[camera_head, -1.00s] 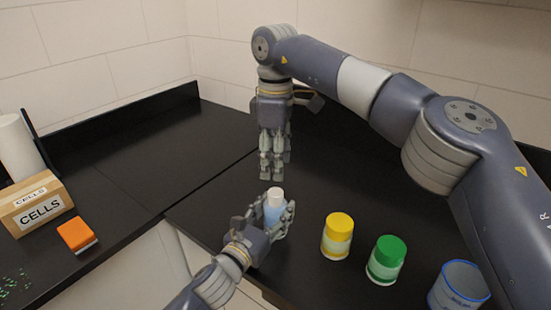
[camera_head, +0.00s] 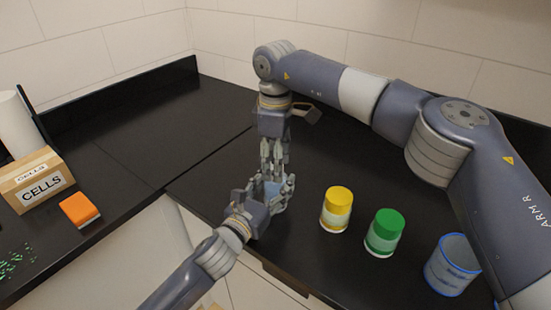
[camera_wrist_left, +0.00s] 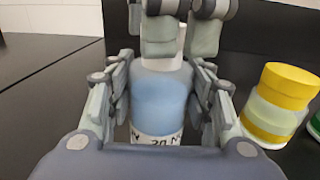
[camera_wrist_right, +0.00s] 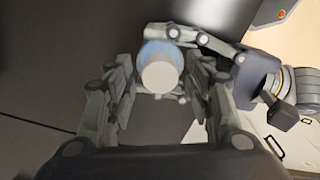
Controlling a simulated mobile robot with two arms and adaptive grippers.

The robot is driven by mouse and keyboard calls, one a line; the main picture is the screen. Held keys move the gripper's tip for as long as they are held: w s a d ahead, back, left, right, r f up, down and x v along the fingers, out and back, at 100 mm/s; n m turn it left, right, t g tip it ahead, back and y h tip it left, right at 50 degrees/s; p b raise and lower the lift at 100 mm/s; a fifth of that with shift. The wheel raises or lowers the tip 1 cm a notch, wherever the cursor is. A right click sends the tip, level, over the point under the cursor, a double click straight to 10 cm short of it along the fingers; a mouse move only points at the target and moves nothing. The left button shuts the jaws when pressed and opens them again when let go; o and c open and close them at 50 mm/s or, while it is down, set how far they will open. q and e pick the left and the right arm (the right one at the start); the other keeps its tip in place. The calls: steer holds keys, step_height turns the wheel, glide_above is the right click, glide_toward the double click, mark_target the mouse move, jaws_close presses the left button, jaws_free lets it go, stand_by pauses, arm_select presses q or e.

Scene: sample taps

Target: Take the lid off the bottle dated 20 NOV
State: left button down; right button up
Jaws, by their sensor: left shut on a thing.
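My left gripper (camera_head: 272,194) is shut around the bottle's body. The bottle's white lid (camera_wrist_right: 160,76) faces up in the right wrist view, between the fingers of my right gripper (camera_wrist_right: 160,90). Those fingers point down and are open, with a gap visible on each side of the lid. In the head view my right gripper (camera_head: 274,168) hides the lid and most of the bottle.
A yellow-lidded jar (camera_head: 337,209), a green-lidded jar (camera_head: 384,233) and a blue-rimmed beaker (camera_head: 452,265) stand to the right on the black counter. A CELLS box (camera_head: 40,188) and an orange sponge (camera_head: 79,209) are on the left counter. The counter behind my grippers is clear.

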steer(key=c, duration=1)
steer(key=n, duration=0.6)
steer(key=shift+c, duration=0.2)
steer(key=n, duration=0.9)
steer(key=shift+n, duration=0.3)
steer(key=n, duration=0.4)
steer(key=shift+w+n, duration=0.1)
steer(key=shift+n, duration=0.2)
steer(key=n, duration=0.6)
steer(key=shift+r, duration=0.1)
steer(key=n, duration=1.4)
arm_select(q)
steer(key=shift+s, duration=0.1)
arm_select(e)
steer(key=n, duration=0.6)
steer(key=shift+n, duration=0.3)
steer(key=n, duration=0.4)
steer(key=shift+n, duration=0.3)
steer(key=shift+r+n, duration=0.1)
steer(key=shift+n, duration=1.3)
